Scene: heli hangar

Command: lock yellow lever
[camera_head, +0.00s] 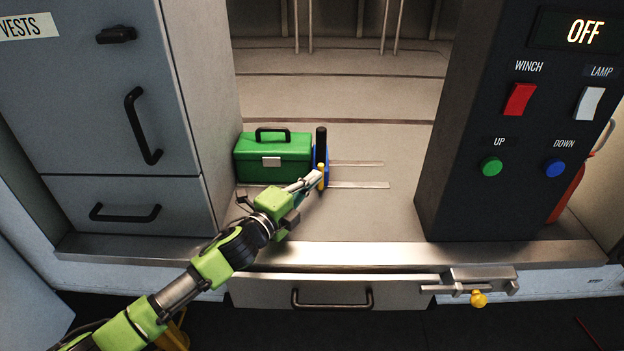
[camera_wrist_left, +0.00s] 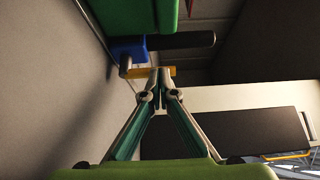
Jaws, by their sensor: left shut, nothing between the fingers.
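A small yellow lever (camera_head: 321,176) sits on the front of a blue fixture with a black upright handle (camera_head: 321,141), beside the green case. In the left wrist view the yellow lever (camera_wrist_left: 164,71) extends sideways from the blue part (camera_wrist_left: 127,49). My left gripper (camera_head: 312,181) is shut and empty, with its tips right at the lever. In the wrist view the closed fingertips (camera_wrist_left: 159,72) overlap the lever; I cannot tell whether they touch it. My right gripper is not in view.
A green case (camera_head: 273,158) stands left of the fixture, by a grey cabinet (camera_head: 120,110). A dark control panel (camera_head: 500,130) rises at the right. A yellow knob (camera_head: 478,299) is on a latch by the drawer below. The floor between is mostly clear, with metal rails.

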